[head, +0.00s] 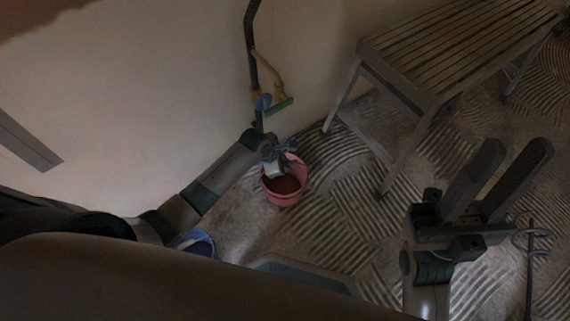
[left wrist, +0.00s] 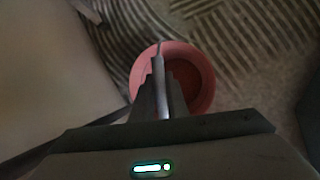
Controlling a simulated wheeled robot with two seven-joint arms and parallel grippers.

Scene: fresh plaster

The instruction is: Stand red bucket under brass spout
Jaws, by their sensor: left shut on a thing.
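The red bucket (head: 287,198) stands upright or hangs near the ribbed floor beside the wall; I cannot tell if it touches the floor. Its inside looks dark red. My left gripper (head: 283,162) is shut at the bucket's far rim or handle; the exact grip is hard to see. The bucket also shows in the left wrist view (left wrist: 206,86), with my closed left fingers (left wrist: 161,75) over its left part. My right gripper (head: 515,150) is open and empty at the right.
A slatted bench (head: 450,50) stands against the wall at the right, its legs close to the bucket. A blue bucket (head: 197,243) is partly hidden behind my arm. A dark metal stand (head: 529,265) is beside my right gripper. Patterned floor (head: 345,215) lies open between.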

